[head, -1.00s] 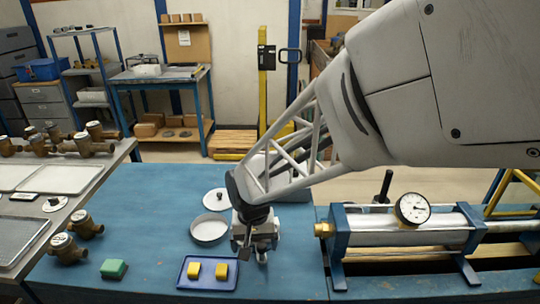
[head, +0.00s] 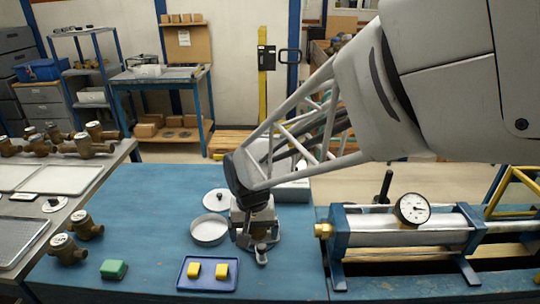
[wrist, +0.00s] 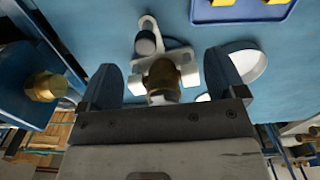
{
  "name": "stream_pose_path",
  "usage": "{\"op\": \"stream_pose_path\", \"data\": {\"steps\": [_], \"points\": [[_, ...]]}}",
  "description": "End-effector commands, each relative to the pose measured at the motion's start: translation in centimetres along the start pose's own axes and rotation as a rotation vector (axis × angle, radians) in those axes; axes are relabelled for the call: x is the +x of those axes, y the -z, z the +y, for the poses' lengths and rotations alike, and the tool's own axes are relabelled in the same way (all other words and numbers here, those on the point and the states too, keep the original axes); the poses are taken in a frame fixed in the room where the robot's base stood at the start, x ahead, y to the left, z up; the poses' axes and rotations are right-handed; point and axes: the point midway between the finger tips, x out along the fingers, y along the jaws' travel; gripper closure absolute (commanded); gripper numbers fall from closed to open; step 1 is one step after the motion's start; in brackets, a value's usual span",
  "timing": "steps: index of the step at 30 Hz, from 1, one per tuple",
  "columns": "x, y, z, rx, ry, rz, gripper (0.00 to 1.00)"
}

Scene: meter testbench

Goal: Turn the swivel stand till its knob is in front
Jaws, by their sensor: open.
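The swivel stand (head: 262,249) is a small grey metal fixture on the blue bench, partly hidden by my gripper in the head view. In the wrist view the stand (wrist: 180,58) shows a pale plate, a flat arm with a holed end, and a dark round-topped post (wrist: 146,43) that may be its knob. A brass cylindrical part (wrist: 163,75) rises in the middle of it. My gripper (head: 250,228) is over the stand, pointing down. In the wrist view its two fingers (wrist: 163,80) are apart, one on each side of the brass part; contact cannot be made out.
A round pan (head: 209,230) is close left of the stand, with a lid (head: 216,200) behind. A blue tray (head: 208,285) with yellow blocks lies in front. A gauge cylinder rig (head: 405,235) stands to the right. The bench at left (head: 150,210) is largely clear.

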Motion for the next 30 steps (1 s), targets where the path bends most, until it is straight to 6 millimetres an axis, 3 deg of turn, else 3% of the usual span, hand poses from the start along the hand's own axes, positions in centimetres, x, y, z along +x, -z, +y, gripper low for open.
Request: {"op": "stream_pose_path", "data": {"steps": [7, 20, 30], "points": [[-1.3, 0.0, 0.0, 0.0, 0.0, 0.0, 0.11], [-1.5, 0.0, 0.1, 0.0, 0.0, 0.0, 0.11], [-4.0, 0.0, 1.7, 0.001, 0.0, 0.001, 0.11]]}}
